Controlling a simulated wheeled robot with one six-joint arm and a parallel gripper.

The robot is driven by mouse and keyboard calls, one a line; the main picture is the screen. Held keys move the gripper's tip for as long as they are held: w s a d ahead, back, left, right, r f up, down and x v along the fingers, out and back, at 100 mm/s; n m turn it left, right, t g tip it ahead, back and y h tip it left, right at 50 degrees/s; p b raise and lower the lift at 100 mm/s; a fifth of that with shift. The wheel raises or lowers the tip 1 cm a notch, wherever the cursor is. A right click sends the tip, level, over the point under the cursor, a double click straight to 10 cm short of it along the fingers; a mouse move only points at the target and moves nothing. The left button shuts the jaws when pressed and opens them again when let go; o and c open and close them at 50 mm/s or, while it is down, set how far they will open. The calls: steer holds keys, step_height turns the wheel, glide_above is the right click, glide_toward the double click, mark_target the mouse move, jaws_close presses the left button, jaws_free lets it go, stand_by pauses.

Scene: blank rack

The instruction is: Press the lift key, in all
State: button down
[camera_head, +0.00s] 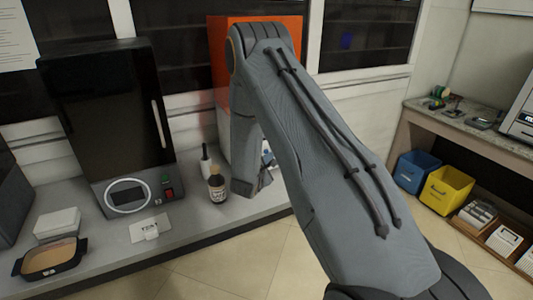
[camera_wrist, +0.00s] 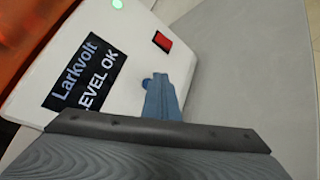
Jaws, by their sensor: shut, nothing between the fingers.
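A white unit (camera_head: 224,130) marked "Larkvolt" and "LEVEL OK" stands behind my arm in the head view. Its white front face (camera_wrist: 75,28) fills the left of the wrist view. A round blue key (camera_wrist: 147,83) shows on this face, partly hidden by my fingers. A red rectangular key or window (camera_wrist: 162,41) lies above it. No lettering naming a lift key is readable. My gripper (camera_wrist: 163,85) is shut and empty, its fingertips right at the blue key; I cannot tell whether they touch. In the head view my gripper (camera_head: 265,178) is low beside the unit.
A green lamp (camera_wrist: 118,4) glows on the unit. A brown bottle (camera_head: 217,185) stands left of my gripper. A black machine (camera_head: 110,110) with red and green buttons, a card (camera_head: 150,228) and a tray (camera_head: 50,258) are further left. Open floor lies in front of the bench.

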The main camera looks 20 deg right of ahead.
steer(key=shift+w, duration=0.1)
stand_by(0.7)
steer(key=shift+w, duration=0.35)
